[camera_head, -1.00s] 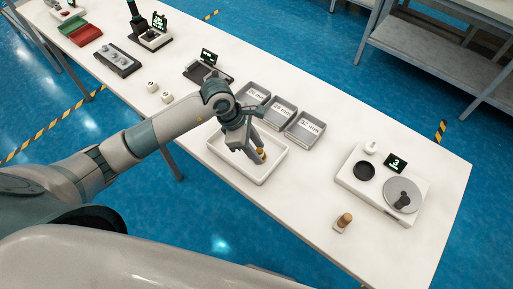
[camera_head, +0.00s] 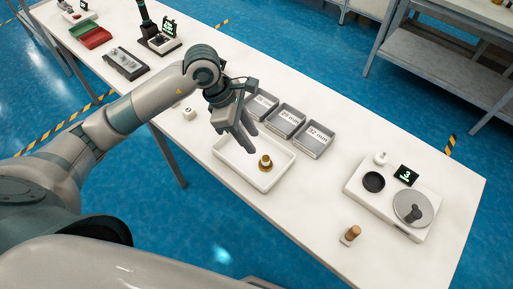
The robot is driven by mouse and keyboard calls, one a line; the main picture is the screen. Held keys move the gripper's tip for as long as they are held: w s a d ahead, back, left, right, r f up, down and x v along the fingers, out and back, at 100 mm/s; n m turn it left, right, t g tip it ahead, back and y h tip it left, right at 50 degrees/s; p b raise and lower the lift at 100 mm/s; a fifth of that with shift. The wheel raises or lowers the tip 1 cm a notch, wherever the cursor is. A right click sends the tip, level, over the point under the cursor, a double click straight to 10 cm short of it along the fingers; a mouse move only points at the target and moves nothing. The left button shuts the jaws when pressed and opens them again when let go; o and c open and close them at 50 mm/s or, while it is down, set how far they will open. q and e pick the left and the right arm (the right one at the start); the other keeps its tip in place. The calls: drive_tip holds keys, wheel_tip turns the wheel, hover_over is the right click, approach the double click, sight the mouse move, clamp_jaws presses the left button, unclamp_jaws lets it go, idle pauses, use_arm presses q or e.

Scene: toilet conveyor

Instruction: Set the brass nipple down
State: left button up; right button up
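The brass nipple (camera_head: 265,162) stands in the white tray (camera_head: 270,184), on the right part of its floor. My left gripper (camera_head: 246,140) is above the tray's back left part, to the left of the nipple and apart from it. Its fingers point down and right and hold nothing that I can see. The gap between the fingertips is hard to make out, but a narrow opening seems to show. My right gripper is not in view.
Three grey bins (camera_head: 287,122) with size labels stand behind the tray. A white device (camera_head: 390,199) with a black cup, a grey disc and a display is at the right. A small block with a brown cylinder (camera_head: 350,235) stands near the front edge. The table between is clear.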

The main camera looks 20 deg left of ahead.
use_arm(q)
drive_tip(key=shift+v, duration=1.25)
drive_tip(key=shift+d, duration=0.1)
